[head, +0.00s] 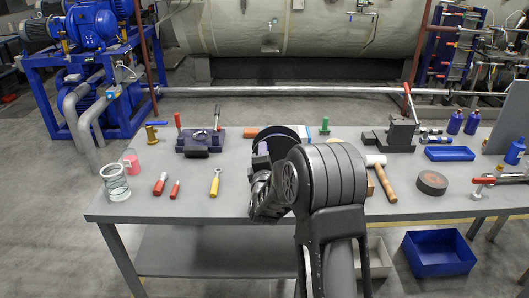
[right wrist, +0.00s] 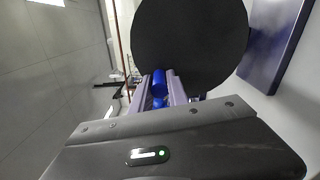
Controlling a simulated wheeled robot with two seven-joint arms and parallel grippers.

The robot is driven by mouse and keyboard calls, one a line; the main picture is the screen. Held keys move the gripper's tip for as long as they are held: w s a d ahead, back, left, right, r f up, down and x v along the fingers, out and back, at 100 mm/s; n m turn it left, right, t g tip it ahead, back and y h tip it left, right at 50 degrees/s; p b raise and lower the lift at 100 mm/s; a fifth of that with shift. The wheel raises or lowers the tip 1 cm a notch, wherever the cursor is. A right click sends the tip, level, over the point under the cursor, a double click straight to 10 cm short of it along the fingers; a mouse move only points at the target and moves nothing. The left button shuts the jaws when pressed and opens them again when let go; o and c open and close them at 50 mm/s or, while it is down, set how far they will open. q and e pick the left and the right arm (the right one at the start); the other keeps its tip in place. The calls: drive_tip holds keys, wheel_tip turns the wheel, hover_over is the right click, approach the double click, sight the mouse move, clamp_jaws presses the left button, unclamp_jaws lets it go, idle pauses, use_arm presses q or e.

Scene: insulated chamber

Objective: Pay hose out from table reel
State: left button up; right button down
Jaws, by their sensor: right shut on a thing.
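The table reel shows as a black disc (head: 282,134) standing on the grey table (head: 130,205), partly hidden behind my right arm. In the right wrist view the black disc (right wrist: 190,40) fills the upper middle. My right gripper (right wrist: 160,90) is at the disc's lower left edge, shut on a blue rounded piece (right wrist: 159,76). I cannot tell whether this piece is a hose end or a handle. No length of hose is clearly visible. My left gripper is not in view.
A wire coil (head: 115,181), red-handled tools (head: 160,184), a yellow spanner (head: 215,183) and a dark vise (head: 202,141) lie left of my arm. A mallet (head: 382,178), a round black disc (head: 432,182) and a blue tray (head: 449,153) lie right.

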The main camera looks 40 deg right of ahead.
drive_tip(key=c, duration=1.3)
unclamp_jaws()
drive_tip(key=shift+a, duration=0.1)
drive_tip(key=b+v, duration=0.1)
drive_tip(key=v, duration=0.6)
drive_tip(key=shift+s+a, duration=0.2)
drive_tip(key=shift+s, duration=0.1)
